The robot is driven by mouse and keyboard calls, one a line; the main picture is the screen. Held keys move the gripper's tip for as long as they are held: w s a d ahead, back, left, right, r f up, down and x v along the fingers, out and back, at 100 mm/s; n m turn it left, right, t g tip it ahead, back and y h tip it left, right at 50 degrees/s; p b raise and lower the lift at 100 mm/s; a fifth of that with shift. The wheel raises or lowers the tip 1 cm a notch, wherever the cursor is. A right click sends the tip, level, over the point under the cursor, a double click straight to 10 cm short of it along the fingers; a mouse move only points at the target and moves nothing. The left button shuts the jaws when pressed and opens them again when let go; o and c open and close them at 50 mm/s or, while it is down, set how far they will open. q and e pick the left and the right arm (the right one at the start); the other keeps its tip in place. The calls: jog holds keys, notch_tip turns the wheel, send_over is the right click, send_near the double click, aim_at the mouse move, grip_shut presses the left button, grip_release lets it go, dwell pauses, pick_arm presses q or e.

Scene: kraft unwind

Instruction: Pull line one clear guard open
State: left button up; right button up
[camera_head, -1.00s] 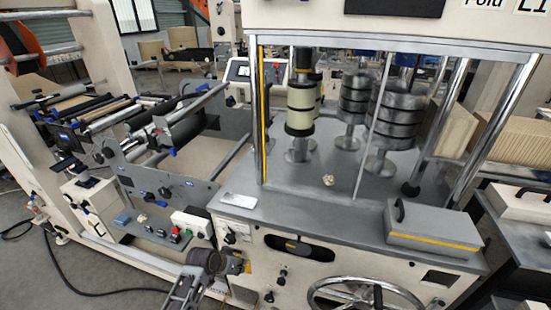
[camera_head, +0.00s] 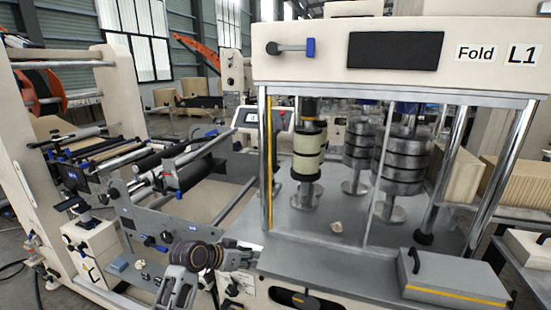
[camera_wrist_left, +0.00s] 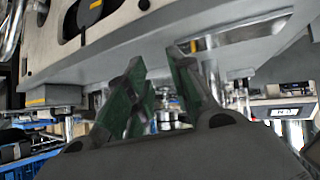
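The clear guard is see-through, and its panel is hard to make out. It is at the front of the line one fold machine, marked "Fold L1" (camera_head: 495,53). A yellow strip (camera_head: 270,165) runs up its left side, and a thin pale upright bar (camera_head: 377,180) stands further right. Rollers show behind it. My left gripper (camera_head: 256,259) is near the front left corner of the grey deck, low and left of the yellow strip, apart from the guard. In the left wrist view its two green-faced fingers (camera_wrist_left: 157,62) are spread, with nothing between them. My right gripper is out of view.
The grey deck (camera_head: 300,225) juts out near my left gripper. A grey box with a black handle (camera_head: 452,277) sits on its front right. A metal post (camera_head: 445,160) stands at the right. An unwind frame with rollers (camera_head: 120,150) stands at the left.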

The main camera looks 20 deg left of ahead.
pick_arm(q)
jog(key=w+a+r+m+t+h, duration=0.1)
jog(key=w+r, duration=0.1)
jog(key=r, duration=0.6)
jog(key=w+a+r+m+t+h, duration=0.1)
jog(key=w+r+t+h, duration=0.15)
jog(key=r, duration=0.45)
jog(key=m+t+h, duration=0.2)
send_near(273, 153)
jog(key=v, duration=0.3)
jog(key=shift+w+a+f, duration=0.1)
jog(key=shift+a, duration=0.1)
jog(key=p+x, duration=0.3)
jog(key=x, duration=0.9)
jog(key=shift+d, duration=0.1)
jog(key=shift+p+x, duration=0.3)
jog(key=shift+x, duration=0.6)
jog(key=shift+c, duration=0.5)
grip_shut()
